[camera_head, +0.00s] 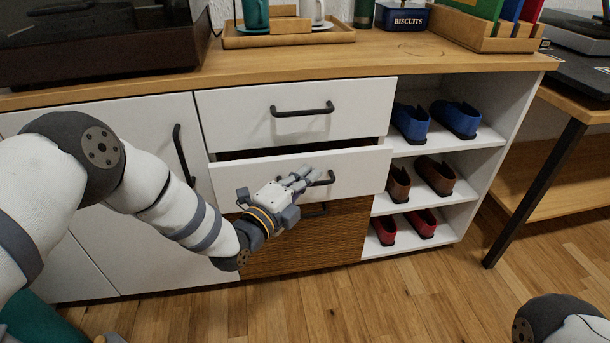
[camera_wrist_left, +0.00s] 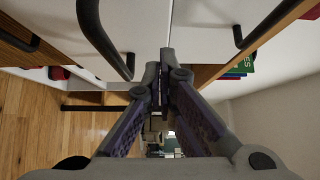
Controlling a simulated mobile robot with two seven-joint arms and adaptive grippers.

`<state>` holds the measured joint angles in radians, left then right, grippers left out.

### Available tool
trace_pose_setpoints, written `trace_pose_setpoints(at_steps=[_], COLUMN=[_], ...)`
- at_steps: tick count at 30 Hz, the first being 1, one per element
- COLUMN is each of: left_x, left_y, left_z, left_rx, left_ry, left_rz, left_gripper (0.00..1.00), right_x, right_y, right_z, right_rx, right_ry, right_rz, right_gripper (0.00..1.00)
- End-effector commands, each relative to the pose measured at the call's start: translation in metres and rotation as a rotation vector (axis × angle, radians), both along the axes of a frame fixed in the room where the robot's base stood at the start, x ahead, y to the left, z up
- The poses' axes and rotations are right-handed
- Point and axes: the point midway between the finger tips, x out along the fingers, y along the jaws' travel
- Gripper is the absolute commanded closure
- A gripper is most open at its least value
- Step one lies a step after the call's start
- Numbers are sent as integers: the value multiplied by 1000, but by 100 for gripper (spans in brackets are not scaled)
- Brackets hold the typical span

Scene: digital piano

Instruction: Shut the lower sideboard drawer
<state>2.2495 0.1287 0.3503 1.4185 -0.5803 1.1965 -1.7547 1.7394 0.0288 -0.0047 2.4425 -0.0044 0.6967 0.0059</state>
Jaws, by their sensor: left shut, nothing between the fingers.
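The lower drawer (camera_head: 362,168) has a white front and stands out from the sideboard, with a dark gap above it. Its black bar handle (camera_head: 322,180) is partly hidden by my left gripper (camera_head: 307,174). That gripper is shut and empty, its fingertips at the drawer front beside the handle; I cannot tell whether they touch. In the left wrist view the shut fingers (camera_wrist_left: 166,58) point at the white fronts, with the lower handle (camera_wrist_left: 98,35) at left. The upper drawer (camera_head: 360,103) is closed. My right gripper is out of view.
A woven basket-like front (camera_head: 340,235) is below the drawer. Open shelves with blue, brown and red shoes (camera_head: 440,180) are at right. A wooden tray (camera_head: 290,38) with cups and a biscuit tin (camera_head: 402,17) stand on top. Bare wooden floor (camera_head: 410,290) lies in front.

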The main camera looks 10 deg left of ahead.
Motion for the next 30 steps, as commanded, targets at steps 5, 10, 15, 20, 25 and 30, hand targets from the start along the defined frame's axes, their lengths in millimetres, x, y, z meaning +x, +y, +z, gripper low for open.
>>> trace_pose_setpoints(at_steps=[5, 10, 15, 20, 25, 30], left_x=[16, 19, 19, 34, 44, 44], left_y=[5, 6, 6, 11, 14, 14], left_z=[-1, 0, 1, -3, 0, 1], left_rx=[0, -1, 0, 3, 0, 0], left_ry=[0, 0, 0, -1, 0, -1], left_rz=[-1, -2, -2, -2, -2, -2], left_gripper=[100, 100, 100, 100, 100, 100], right_x=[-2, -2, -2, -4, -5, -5], right_y=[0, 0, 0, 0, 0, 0], right_z=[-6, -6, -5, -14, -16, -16], right_rx=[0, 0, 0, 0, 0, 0], right_ry=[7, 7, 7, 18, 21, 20], right_rz=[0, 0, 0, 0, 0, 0], right_gripper=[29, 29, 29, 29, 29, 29])
